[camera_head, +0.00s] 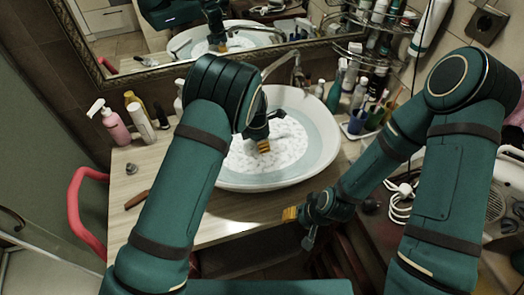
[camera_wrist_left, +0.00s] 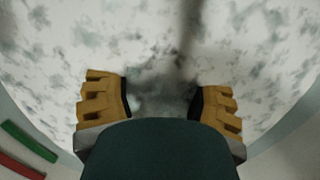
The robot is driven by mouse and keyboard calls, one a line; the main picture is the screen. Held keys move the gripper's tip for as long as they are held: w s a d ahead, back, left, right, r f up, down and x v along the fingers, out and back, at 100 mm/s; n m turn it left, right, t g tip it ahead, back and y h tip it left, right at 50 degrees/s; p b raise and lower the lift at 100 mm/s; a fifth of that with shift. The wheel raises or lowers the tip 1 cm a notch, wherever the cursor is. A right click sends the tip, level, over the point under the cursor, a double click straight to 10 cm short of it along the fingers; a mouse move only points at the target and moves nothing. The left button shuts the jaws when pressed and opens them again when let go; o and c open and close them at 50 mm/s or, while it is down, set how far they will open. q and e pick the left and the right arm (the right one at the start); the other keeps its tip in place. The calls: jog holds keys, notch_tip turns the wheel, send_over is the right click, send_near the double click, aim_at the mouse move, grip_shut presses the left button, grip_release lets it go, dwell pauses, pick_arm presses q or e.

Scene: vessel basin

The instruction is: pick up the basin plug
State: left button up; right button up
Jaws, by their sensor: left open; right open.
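The white basin (camera_head: 318,168) stands on the wooden counter, with water and patchy white foam inside. My left gripper (camera_head: 263,146) reaches down into the basin, over the foam. In the left wrist view its orange fingers (camera_wrist_left: 161,101) are spread wide apart with nothing seen gripped. A dark blurred patch lies in the foam between them; I cannot tell whether it is the basin plug or a shadow. The plug is not clearly visible in either view. My right gripper (camera_head: 290,214) is open and empty, in front of the basin near the counter's front edge.
A faucet (camera_head: 296,68) rises behind the basin. A pink soap bottle (camera_head: 115,126) and other bottles stand at the left. A brush cup (camera_head: 355,122) and a shelf of bottles stand at the right. A red handle (camera_head: 76,205) is at the counter's left end.

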pick_arm(q)
notch_tip(320, 180, down, 2)
jog(key=shift+w+d+f, duration=0.1)
grip_shut()
